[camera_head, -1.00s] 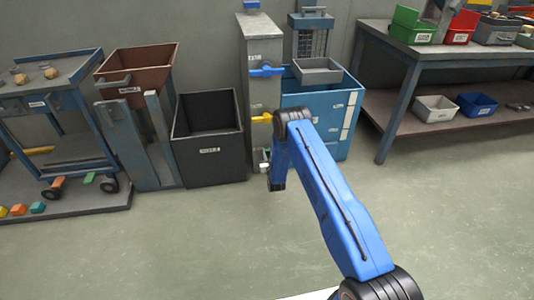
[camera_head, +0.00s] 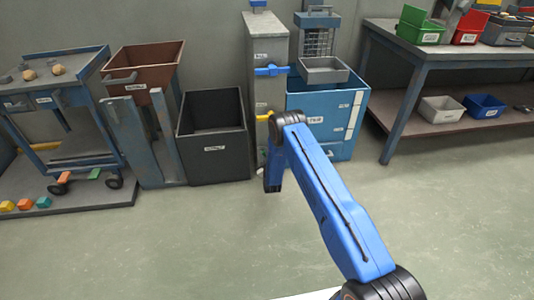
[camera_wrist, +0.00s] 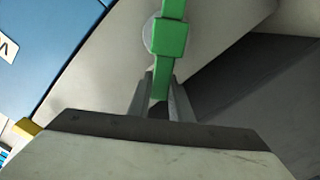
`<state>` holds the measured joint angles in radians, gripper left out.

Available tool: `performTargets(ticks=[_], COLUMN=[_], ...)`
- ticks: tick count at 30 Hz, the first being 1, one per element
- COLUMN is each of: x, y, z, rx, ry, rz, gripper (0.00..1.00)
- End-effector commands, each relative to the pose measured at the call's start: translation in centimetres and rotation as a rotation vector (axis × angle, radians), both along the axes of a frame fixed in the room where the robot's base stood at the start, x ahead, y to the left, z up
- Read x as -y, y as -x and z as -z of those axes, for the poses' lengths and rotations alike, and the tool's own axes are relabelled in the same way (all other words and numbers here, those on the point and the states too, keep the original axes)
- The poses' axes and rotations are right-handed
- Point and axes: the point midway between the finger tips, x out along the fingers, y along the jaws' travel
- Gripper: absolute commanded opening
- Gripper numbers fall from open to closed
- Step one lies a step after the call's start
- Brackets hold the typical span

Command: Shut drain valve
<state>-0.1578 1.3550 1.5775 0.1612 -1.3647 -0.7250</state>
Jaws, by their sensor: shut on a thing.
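In the wrist view a green valve handle (camera_wrist: 169,40) runs down from the top edge, in front of a pale round hub on the grey column. Its lower end lies between the two fingers of my gripper (camera_wrist: 161,88), which is shut on it. In the head view my blue arm reaches down at the grey column (camera_head: 264,45) and hides the gripper and the green handle. No label on the green handle can be read.
A blue handle (camera_head: 272,70) and a yellow handle (camera_head: 263,117) sit higher on the column. A black bin (camera_head: 214,165) stands left of it, a blue box (camera_head: 335,105) right. A workbench (camera_head: 425,140) is farther right. The front floor is clear.

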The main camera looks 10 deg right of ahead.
Motion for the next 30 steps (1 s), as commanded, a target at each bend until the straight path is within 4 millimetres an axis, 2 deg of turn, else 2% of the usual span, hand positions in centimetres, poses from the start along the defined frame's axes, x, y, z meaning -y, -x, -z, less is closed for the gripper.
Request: performTargets(ticks=[18,30], x=[-2.2,-2.5], y=[0.1,0.1], z=[3.3,4.9], rx=[-0.001,-0.002], ry=[0.575,0.824], rz=[-0.001,-0.002], gripper=[0.00,0.00])
